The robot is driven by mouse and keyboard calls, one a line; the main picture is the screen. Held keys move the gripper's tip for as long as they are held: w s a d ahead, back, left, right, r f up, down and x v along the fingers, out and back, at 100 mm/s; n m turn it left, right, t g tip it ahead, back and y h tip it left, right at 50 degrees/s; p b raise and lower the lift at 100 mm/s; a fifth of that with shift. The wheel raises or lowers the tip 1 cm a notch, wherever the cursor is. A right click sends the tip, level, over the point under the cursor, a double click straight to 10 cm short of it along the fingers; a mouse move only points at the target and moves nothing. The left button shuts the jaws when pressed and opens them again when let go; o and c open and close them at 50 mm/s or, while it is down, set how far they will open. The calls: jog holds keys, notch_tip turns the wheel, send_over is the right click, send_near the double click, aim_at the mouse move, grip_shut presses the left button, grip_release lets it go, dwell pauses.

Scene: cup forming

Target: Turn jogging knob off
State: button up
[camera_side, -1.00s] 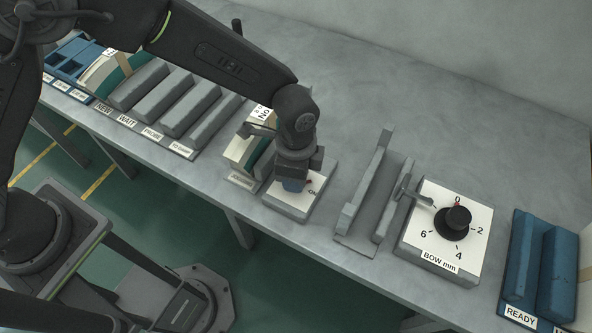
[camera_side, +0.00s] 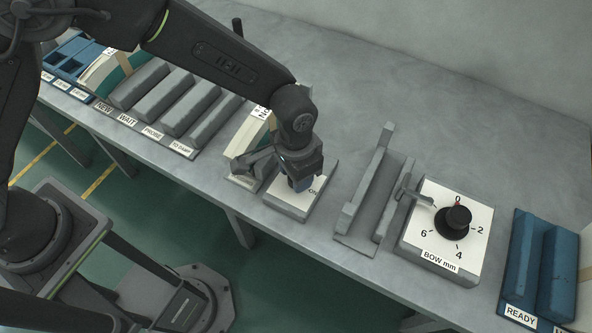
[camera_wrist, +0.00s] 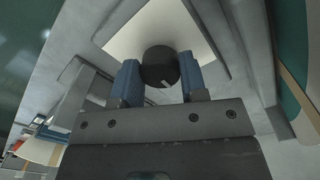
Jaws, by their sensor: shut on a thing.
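The jogging knob (camera_wrist: 159,66) is a black round knob with a pale pointer mark, seen in the wrist view between the blue fingertips of my gripper (camera_wrist: 160,82). It stands on a white-topped plate (camera_wrist: 134,39). In the side view my gripper (camera_side: 300,184) is low over the white-topped box (camera_side: 289,207), shut on the knob, and hides the knob there. Part of an "ON" label (camera_side: 315,189) shows at the right of the gripper. Where the pointer sits against the labels cannot be told.
Left of the box are a cream and green part on a labelled stand (camera_side: 247,140) and several grey racks (camera_side: 190,105). To the right are a grey holder (camera_side: 364,205), a BOW mm dial (camera_side: 456,222) and a blue READY rack (camera_side: 528,260). The back of the table is clear.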

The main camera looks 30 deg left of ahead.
jog(key=shift+n, duration=0.3)
jog(key=o, duration=0.9)
notch_tip(320, 180, up, 14)
jog(key=shift+w+a+f, duration=0.1)
dwell(0.3)
dwell(0.4)
